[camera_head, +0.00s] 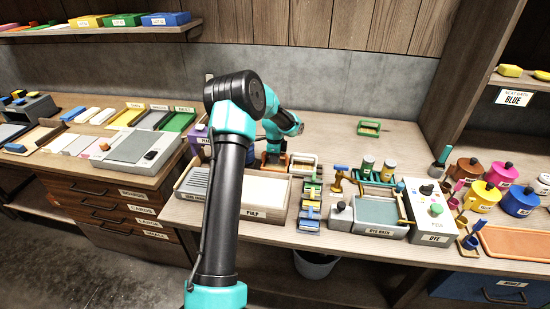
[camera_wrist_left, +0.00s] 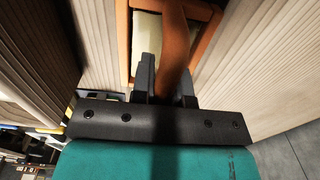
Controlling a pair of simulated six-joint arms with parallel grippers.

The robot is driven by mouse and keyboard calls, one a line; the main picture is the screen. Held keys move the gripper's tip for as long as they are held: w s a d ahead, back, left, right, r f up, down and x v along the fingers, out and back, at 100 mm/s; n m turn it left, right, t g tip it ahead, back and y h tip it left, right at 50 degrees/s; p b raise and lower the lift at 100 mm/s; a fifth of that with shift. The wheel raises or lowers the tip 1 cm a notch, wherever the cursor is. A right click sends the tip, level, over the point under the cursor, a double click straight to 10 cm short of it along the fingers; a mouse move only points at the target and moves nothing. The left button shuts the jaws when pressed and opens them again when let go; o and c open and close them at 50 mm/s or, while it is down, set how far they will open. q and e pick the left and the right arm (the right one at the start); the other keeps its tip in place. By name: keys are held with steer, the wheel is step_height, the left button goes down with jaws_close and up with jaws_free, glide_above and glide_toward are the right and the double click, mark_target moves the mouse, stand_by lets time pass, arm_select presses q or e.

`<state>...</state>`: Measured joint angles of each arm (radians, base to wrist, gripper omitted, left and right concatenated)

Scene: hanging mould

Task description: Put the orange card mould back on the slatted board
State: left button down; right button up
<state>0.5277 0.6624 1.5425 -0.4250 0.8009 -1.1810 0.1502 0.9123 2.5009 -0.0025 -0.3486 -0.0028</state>
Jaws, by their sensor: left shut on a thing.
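The orange card mould shows close up in the left wrist view as an orange frame (camera_wrist_left: 208,22) around a pale panel, with an orange handle (camera_wrist_left: 175,45). My left gripper (camera_wrist_left: 165,72) is shut on this handle. In the head view, my left gripper (camera_head: 274,147) is partly hidden by my arm, behind the pulp vat (camera_head: 264,212). A small orange part of the mould (camera_head: 272,161) shows below it. My right gripper is not in view.
A green-framed mould (camera_head: 370,128) lies at the back of the bench. Bare bench shows around the green mould.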

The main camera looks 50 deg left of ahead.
arm_select(q)
steer(key=shift+f, duration=0.15)
steer(key=c, duration=1)
jaws_free()
steer(key=shift+c, duration=0.2)
step_height(320, 180, up, 18)
steer(key=shift+f, duration=0.25)
